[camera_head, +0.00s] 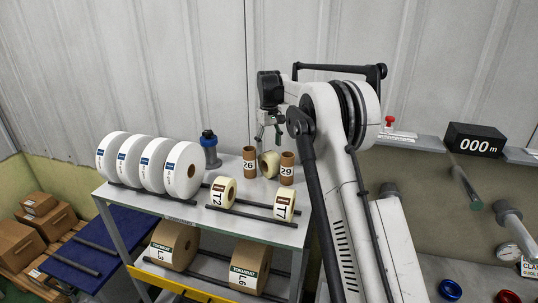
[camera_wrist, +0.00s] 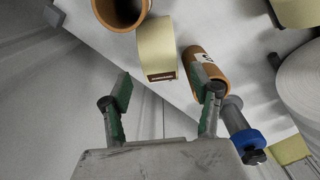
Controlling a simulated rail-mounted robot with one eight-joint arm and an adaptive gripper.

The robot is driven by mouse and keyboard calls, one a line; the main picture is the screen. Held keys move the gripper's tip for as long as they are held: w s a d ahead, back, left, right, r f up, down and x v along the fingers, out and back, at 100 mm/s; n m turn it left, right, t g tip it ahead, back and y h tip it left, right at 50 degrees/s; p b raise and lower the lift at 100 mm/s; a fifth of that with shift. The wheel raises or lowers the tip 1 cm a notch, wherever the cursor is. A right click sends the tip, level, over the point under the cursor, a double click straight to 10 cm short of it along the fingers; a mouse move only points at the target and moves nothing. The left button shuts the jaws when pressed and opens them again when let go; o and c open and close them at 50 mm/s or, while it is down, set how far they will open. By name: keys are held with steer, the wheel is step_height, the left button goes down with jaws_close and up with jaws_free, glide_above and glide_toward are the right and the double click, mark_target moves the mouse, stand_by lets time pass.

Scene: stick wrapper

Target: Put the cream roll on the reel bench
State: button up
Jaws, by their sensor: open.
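Several cream rolls show on the white shelf rack. One (camera_head: 269,164) sits at the back between two brown cores, partly hidden, and two marked T2 (camera_head: 222,192) and T7 (camera_head: 284,206) sit farther forward on dark rails. My gripper (camera_head: 269,138) hangs above the back cream roll, open and empty. In the wrist view a cream roll (camera_wrist: 157,45) lies just beyond the gap between my open fingertips (camera_wrist: 160,86), apart from them. A grey bench (camera_head: 413,140) with a meter counter stands at the right; I cannot tell whether it is the reel bench.
Brown cores 26 (camera_head: 249,161) and 29 (camera_head: 287,168) stand close beside the back cream roll. Tan rolls (camera_head: 175,246) lie on the lower shelf.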

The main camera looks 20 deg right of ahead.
step_height(320, 180, up, 7)
steer(key=shift+r+b, duration=0.15)
steer(key=shift+b, duration=0.15)
